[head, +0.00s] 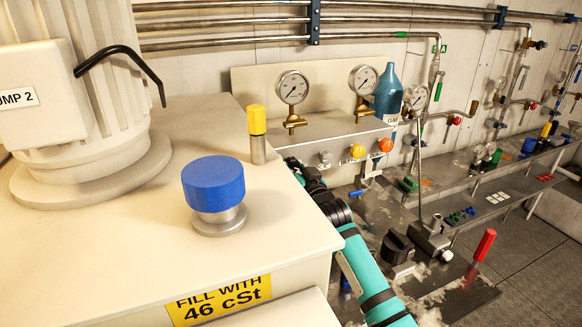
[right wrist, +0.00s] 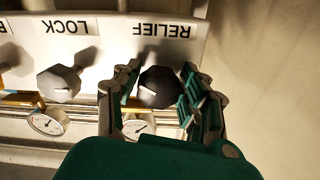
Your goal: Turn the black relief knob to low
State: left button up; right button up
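The black relief knob (right wrist: 160,87) shows in the right wrist view, under an upside-down "RELIEF" label. My right gripper (right wrist: 160,92) is open around it, with one green finger on each side. A narrow gap shows on the left side of the knob; I cannot tell whether the right finger touches it. The knob's setting marks cannot be read. In the head view my right gripper (head: 300,170) reaches in beside the cream tank, and the black knob cannot be made out there. My left gripper is not in view.
A grey knob (right wrist: 58,83) labelled "LOCK" sits beside the relief knob. The cream tank (head: 120,250) with a blue cap (head: 213,184) stands close left of my right arm. Yellow (head: 357,151) and orange (head: 386,145) knobs line the panel, below gauges (head: 292,87).

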jog(key=c, duration=0.7)
jog(key=shift+o, duration=0.2)
jog(key=shift+n, duration=0.3)
jog(key=n, duration=0.5)
jog(key=shift+d+p, duration=0.1)
jog(key=shift+p, duration=0.25)
jog(key=n, duration=0.5)
jog(key=shift+w+d+n+p, duration=0.1)
jog(key=shift+n+p, duration=0.3)
jog(key=n+p, duration=0.1)
jog(key=n, duration=0.5)
jog(key=shift+r, duration=0.15)
jog(key=n+p, duration=0.1)
jog(key=n, duration=0.5)
jog(key=shift+p, duration=0.3)
jog(key=shift+n, duration=0.3)
